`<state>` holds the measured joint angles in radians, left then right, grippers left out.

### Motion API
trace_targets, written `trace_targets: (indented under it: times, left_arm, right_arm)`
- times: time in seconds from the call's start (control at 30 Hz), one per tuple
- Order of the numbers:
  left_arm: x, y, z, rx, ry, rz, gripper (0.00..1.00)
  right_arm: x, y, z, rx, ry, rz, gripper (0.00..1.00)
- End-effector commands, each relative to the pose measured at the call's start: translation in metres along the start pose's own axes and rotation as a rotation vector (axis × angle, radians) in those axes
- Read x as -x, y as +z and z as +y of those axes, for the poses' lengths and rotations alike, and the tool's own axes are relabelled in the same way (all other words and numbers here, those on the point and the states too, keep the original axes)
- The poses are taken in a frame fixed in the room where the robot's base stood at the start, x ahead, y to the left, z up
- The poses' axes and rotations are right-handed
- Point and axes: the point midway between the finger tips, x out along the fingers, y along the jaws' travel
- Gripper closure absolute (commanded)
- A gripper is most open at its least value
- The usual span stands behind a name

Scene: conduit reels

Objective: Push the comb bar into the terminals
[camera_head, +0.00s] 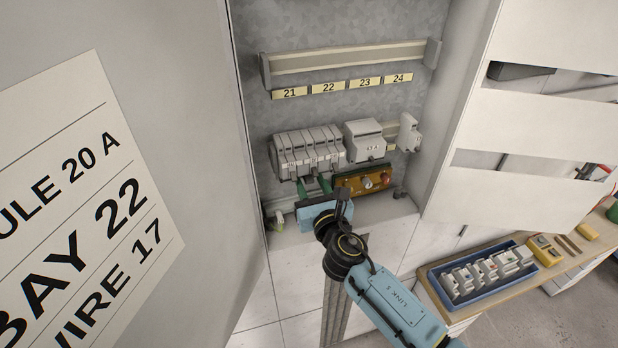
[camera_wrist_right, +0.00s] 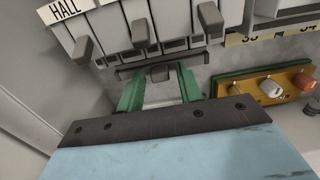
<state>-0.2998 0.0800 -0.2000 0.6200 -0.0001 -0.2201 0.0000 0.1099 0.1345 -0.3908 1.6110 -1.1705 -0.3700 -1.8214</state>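A row of grey breakers (camera_head: 308,150) sits on the lower rail in the cabinet; their front edge and dark levers fill the top of the right wrist view (camera_wrist_right: 115,35). A dark strip that seems to be the comb bar (camera_wrist_right: 160,66) runs along their lower edge, with a short tab at its middle. I cannot tell how deep it sits in the terminals. My right gripper (camera_head: 313,180) is below the row, its green fingers (camera_wrist_right: 160,78) spread apart with their tips by the strip. They are not closed on the tab. My left gripper is not in view.
An orange panel with knobs (camera_head: 362,183) stands just right of my right gripper. The open cabinet door (camera_head: 130,40) is at the left. A blue tray of modules (camera_head: 478,297) lies on the bench (camera_head: 560,268) at the lower right. An empty rail (camera_head: 345,58) is above.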

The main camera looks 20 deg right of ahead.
Motion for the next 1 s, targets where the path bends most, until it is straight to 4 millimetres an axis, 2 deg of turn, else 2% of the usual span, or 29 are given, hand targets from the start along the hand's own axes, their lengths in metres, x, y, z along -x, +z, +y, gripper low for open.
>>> trace_targets:
  times: [0.33, 0.47, 0.57, 0.8, 1.0]
  left_arm:
    - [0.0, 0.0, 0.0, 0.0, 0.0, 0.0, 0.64]
    - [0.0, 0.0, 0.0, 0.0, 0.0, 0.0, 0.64]
    - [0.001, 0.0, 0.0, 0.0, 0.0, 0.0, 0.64]
    - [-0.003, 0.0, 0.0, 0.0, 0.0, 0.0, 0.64]
    - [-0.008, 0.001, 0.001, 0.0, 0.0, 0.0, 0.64]
  right_arm:
    - [0.001, -0.001, 0.0, 0.0, 0.0, 0.001, 0.55]
    - [0.011, -0.001, 0.0, 0.001, 0.0, 0.002, 0.55]
    - [0.028, -0.001, 0.0, 0.001, 0.001, 0.003, 0.55]
    - [0.083, -0.002, 0.0, 0.0, 0.001, 0.003, 0.55]
    - [0.117, -0.002, 0.0, 0.0, 0.001, 0.002, 0.55]
